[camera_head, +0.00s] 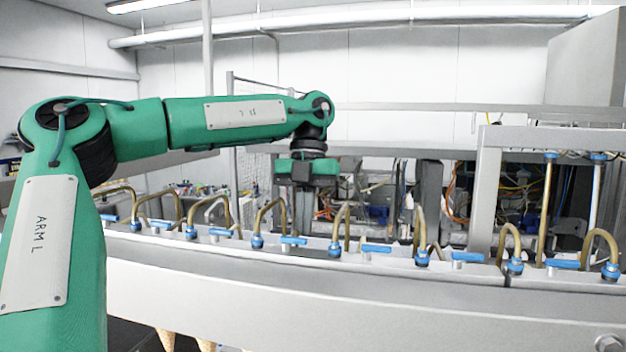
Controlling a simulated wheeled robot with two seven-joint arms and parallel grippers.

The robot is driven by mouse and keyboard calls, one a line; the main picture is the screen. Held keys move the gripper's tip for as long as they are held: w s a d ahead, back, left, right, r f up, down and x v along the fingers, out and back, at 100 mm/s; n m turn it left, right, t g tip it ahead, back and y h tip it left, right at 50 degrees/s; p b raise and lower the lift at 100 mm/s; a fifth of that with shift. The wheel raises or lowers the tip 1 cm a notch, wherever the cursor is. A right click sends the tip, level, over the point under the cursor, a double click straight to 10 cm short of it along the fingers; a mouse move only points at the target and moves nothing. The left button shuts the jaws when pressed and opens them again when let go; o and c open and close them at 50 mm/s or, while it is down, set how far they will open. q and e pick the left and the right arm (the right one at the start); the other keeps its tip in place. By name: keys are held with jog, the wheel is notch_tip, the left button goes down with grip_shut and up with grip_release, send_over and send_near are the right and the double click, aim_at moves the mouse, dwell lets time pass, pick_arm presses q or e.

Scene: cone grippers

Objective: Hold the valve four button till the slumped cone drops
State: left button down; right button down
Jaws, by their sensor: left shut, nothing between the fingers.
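My left arm comes in from the left and reaches across to the middle. Several blue valves (293,240) with curved brass pipes (277,208) line the top of the grey rail. I cannot tell which is valve four, and no button can be made out. Parts of two tan cones (167,339) show below the rail at the bottom left; the second cone (206,345) is mostly cut off. No slump can be judged. My right gripper is out of view.
The long grey rail (400,292) crosses the whole front. A grey frame post (486,195) stands at the right, with upright pipes (546,205) beyond it. Behind the rail are cables and machinery (515,195). The space above the valves is mostly free.

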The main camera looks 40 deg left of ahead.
pick_arm(q)
jog(key=b+v, duration=0.1)
jog(key=v, duration=0.7)
jog(key=shift+b, duration=0.3)
jog(key=shift+s+a, duration=0.1)
jog(key=shift+f, duration=0.1)
